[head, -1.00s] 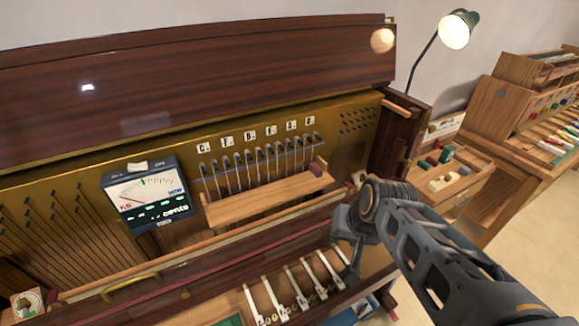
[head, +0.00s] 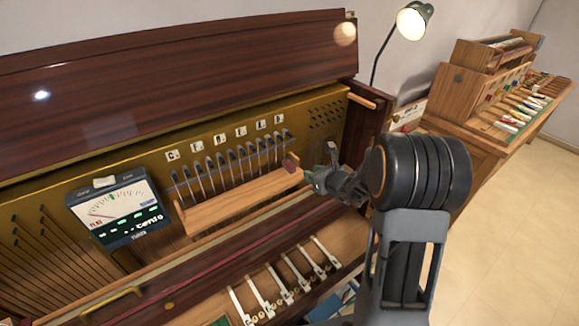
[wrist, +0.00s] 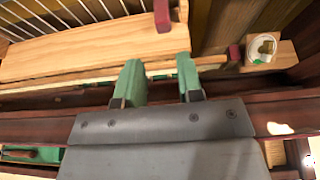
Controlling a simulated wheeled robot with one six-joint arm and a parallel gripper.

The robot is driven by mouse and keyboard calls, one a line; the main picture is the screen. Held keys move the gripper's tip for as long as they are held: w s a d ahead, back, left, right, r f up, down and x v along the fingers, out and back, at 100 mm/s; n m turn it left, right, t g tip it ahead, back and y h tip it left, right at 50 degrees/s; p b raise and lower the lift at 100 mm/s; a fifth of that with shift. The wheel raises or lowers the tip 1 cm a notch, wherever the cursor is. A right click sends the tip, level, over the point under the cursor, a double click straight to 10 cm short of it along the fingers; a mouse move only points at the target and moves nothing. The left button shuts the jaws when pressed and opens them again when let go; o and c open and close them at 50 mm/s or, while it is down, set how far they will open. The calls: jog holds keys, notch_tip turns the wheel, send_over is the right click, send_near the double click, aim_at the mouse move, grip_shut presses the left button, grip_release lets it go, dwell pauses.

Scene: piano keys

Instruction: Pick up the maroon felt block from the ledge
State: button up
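The maroon felt block (head: 291,161) sits at the right end of the pale wooden ledge (head: 235,202) inside the open piano. In the wrist view the block (wrist: 162,15) stands at the ledge's near right end, ahead of my fingertips and roughly in line with the gap between them. My gripper (wrist: 159,78) has two green-padded fingers spread apart with nothing between them. In the head view my gripper (head: 318,181) is just right of the ledge's end, apart from the block. My arm does not hide the block.
A tuning meter (head: 120,210) stands left of the ledge. Thin metal rods rise behind the ledge. A dark wooden rail (wrist: 35,108) runs below the fingers.

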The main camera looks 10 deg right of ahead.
jog(key=p, duration=0.1)
send_near(290, 164)
jog(key=x, duration=0.3)
jog(key=shift+f, duration=0.1)
jog(key=shift+w+a+f+p, duration=0.1)
jog(key=shift+w+a+p, duration=0.1)
jog(key=shift+w+p, duration=0.35)
jog(key=shift+p+x, duration=0.85)
jog(key=shift+x, duration=1.25)
jog(key=shift+s+f, duration=0.1)
jog(key=c, duration=0.5)
jog(key=shift+c, duration=0.2)
